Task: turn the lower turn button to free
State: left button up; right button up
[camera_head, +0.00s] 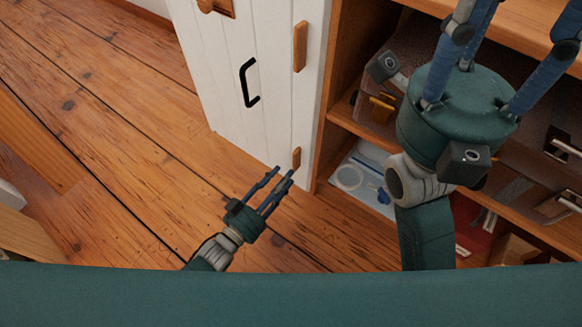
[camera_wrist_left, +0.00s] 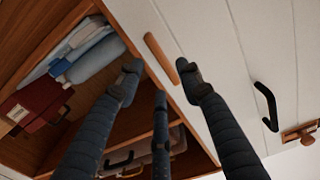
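The lower turn button (camera_head: 296,158) is a small upright wooden strip near the edge of the white plank door (camera_head: 230,95). The upper turn button (camera_head: 300,47) sits higher on the same edge. My left gripper (camera_head: 276,178) is just below and left of the lower button, its fingers spread and empty. In the left wrist view the lower button (camera_wrist_left: 160,58) shows beyond the fingertips (camera_wrist_left: 160,82), lengthwise along the door edge; contact cannot be told. My right gripper (camera_head: 525,15) is in front of the shelves, its fingers spread and tips partly out of frame.
A black handle (camera_head: 248,83) and a wooden latch piece (camera_head: 217,7) are on the door. Open shelves (camera_head: 347,122) with boxes and small items stand to the right. The plank floor (camera_head: 120,130) left of the door is clear.

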pick_arm(q)
jog(key=v, duration=0.6)
jog(key=shift+s+a, duration=0.1)
dwell(0.4)
